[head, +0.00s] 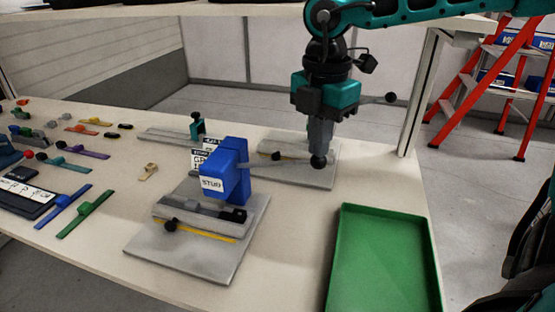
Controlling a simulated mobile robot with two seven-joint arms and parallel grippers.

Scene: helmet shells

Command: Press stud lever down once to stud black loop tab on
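The blue stud press (228,170), labelled STUD, stands on a grey base plate (180,262) in the middle of the table. Its thin lever (275,164) sticks out to the right, near level, and ends in a black knob (318,162). My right gripper (320,150) points straight down with its fingers together, its tips at the knob. Whether they pinch it or only touch its top is unclear. A dark strip lies in the fixture under the press head, with a black piece (236,214) at its right end, possibly the loop tab. My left gripper is out of view.
An empty green tray (335,265) lies at the front right. Another grey plate (300,178) lies behind the lever, and a teal fixture (197,127) stands further back. Coloured straps and small parts crowd the left side. A red ladder (490,80) stands beyond the table.

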